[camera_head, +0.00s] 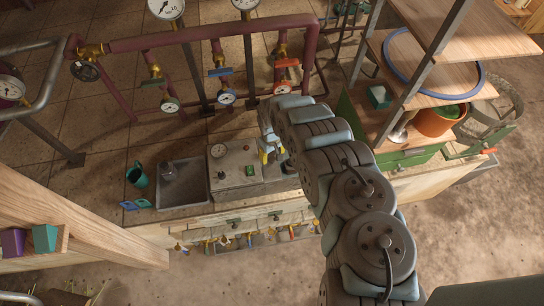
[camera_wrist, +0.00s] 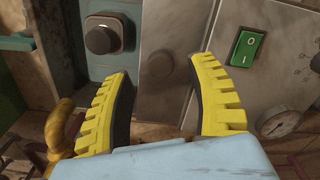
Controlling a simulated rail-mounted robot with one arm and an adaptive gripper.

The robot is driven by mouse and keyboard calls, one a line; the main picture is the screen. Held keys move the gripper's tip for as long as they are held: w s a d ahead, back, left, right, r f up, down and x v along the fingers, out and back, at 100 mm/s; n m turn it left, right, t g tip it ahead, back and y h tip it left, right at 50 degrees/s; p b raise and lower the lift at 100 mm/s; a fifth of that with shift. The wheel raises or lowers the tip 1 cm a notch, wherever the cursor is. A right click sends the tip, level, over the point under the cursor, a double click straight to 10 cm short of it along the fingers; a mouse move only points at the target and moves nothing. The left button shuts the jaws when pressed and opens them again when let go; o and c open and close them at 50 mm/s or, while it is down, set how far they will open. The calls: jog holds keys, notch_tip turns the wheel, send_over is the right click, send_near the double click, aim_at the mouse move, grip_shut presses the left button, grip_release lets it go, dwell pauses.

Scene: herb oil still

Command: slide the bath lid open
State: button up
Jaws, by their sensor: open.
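My gripper (camera_head: 269,155) hangs over the right part of a grey metal unit on the bench. In the wrist view the two yellow ribbed fingers (camera_wrist: 165,100) are spread with a gap between them, and nothing is held. A grey metal plate (camera_wrist: 165,25) with a small round knob (camera_wrist: 157,64) shows in and beyond the gap; it may be the bath lid, but I cannot tell for sure. The fingers look apart from the knob. In the head view my gripper and arm hide much of this part.
A green switch (camera_wrist: 247,48) and a gauge (camera_wrist: 278,122) sit on the panel beside the right finger; a black knob (camera_wrist: 99,40) is at upper left. A sink (camera_head: 182,184) and teal mug (camera_head: 137,175) stand left of the unit. Red pipes (camera_head: 200,37) run behind; shelves (camera_head: 420,60) rise right.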

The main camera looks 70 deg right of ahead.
notch_tip(320, 180, up, 9)
dwell(0.8)
dwell(0.6)
